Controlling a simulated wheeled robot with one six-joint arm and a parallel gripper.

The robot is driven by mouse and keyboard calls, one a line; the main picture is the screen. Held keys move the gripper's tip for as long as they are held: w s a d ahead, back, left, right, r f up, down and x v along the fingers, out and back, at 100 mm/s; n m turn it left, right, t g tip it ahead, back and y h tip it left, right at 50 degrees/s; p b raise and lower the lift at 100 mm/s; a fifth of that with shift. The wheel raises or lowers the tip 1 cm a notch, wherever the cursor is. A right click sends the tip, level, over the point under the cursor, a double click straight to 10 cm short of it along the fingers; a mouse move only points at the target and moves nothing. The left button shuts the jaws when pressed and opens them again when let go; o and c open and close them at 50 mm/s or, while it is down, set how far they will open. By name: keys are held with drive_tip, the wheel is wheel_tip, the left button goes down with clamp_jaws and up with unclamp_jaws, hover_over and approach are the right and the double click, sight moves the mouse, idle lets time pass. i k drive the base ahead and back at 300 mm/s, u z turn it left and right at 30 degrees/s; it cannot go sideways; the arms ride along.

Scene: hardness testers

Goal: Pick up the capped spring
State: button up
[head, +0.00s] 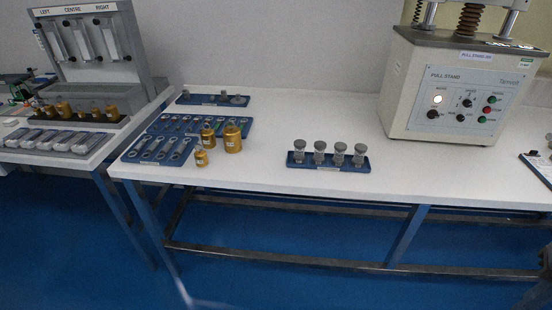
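Several grey-capped pieces (319,152) stand upright in a row in a small blue rack (328,167) near the front edge of the white table. They have round grey tops and paler, narrower bodies. They look like capped springs, but they are too small here to make out coils. My gripper is not in view.
Gold weights (232,138) stand left of the rack, by blue trays of metal parts (163,149). A pull stand (460,95) fills the back right. A three-bay tester (88,45) stands on another table at left. The white table (255,178) is clear around the rack.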

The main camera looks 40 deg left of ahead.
sight(299, 158)
drive_tip(key=u, duration=1)
drive_tip(key=i, duration=1.1)
drive_tip(key=u, duration=0.6)
